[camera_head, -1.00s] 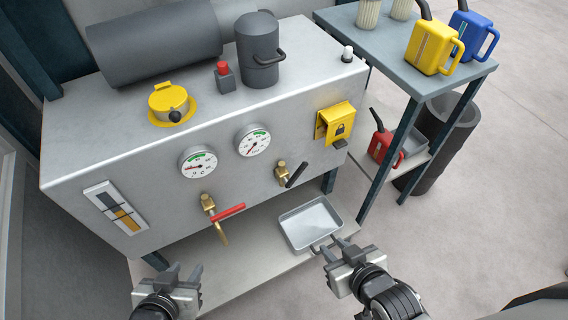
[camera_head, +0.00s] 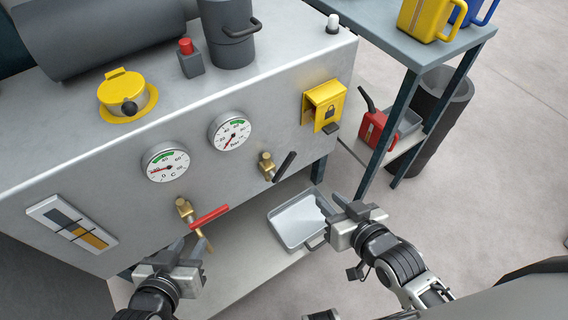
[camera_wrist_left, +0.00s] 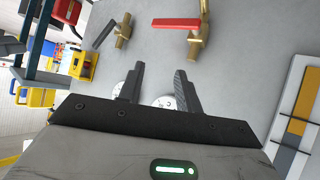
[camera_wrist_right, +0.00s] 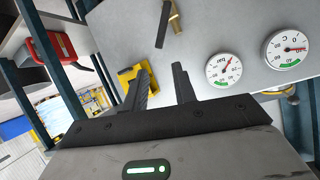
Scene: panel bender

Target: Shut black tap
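The black tap (camera_head: 285,166) is a black lever on a brass valve on the machine's front panel, below the right-hand gauge. In the head view its lever slants up to the right. The black tap also shows in the left wrist view (camera_wrist_left: 104,35) and the right wrist view (camera_wrist_right: 163,24). My left gripper (camera_head: 177,256) is open and empty, below the red tap. My right gripper (camera_head: 328,216) is open and empty, below and right of the black tap, apart from it. Both finger pairs stand apart in the wrist views.
A red-handled brass tap (camera_head: 209,216) sits left of the black one. Two gauges (camera_head: 229,132) are above the taps and a yellow lock box (camera_head: 323,104) is to the right. A grey tray (camera_head: 297,222) lies on the shelf below. A side table (camera_head: 390,32) stands at right.

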